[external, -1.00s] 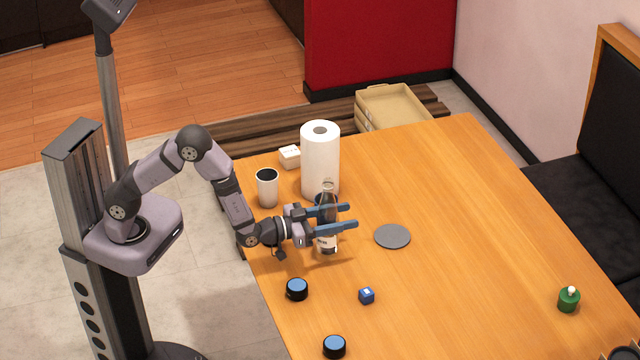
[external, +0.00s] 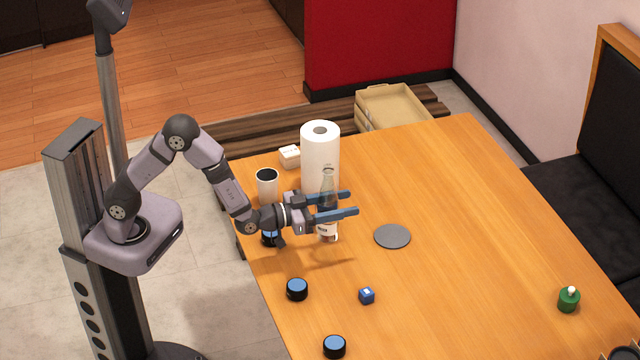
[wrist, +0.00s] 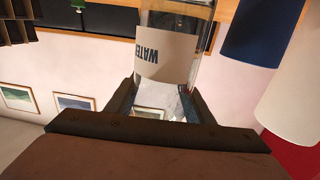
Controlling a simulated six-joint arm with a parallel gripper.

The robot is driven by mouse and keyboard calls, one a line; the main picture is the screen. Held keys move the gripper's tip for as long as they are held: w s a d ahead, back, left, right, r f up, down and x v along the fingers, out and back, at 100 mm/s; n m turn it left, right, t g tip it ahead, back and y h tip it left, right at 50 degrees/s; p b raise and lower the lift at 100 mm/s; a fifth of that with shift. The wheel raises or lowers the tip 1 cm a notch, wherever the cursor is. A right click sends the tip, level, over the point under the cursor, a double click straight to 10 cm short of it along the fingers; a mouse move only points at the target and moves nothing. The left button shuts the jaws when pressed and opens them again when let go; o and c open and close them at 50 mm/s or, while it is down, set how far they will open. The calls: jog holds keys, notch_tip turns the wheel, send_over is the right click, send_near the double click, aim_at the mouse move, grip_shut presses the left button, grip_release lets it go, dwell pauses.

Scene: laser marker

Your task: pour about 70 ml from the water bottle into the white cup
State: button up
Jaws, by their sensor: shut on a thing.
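The water bottle (external: 327,232) is clear with a white label and stands upright between the fingers of my gripper (external: 328,205), which is shut on it. It appears raised a little above the table. In the wrist view the bottle (wrist: 175,55) shows its "WATER" label between the fingers of my gripper (wrist: 160,105). Any water level is unclear.
A paper towel roll (external: 319,155) stands close behind the bottle. A small white box (external: 290,156) is behind the cup. A grey disc (external: 392,236) lies right of the bottle. The table's right side (external: 480,220) is mostly clear.

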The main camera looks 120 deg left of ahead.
notch_tip(320, 180, up, 10)
jog(key=s+a+n+g+y+p, duration=0.35)
jog(key=s+a+g+p, duration=0.2)
jog(key=s, duration=0.35)
jog(key=s+a+n+g+y+p, duration=0.3)
jog(key=s+a+n+g+p, duration=0.15)
jog(key=s+g, duration=0.3)
jog(key=shift+n+t+h, duration=0.25)
jog(key=shift+n+t, duration=0.05)
jog(key=shift+n, duration=0.2)
jog(key=shift+s+d+f+p, duration=0.15)
jog(key=shift+s+f, duration=0.1)
jog(key=shift+f, duration=2.55)
jog(key=shift+s+a+f+p, duration=0.1)
jog(key=shift+s+f+p, duration=0.1)
jog(key=shift+f, duration=2.6)
jog(key=shift+f, duration=0.1)
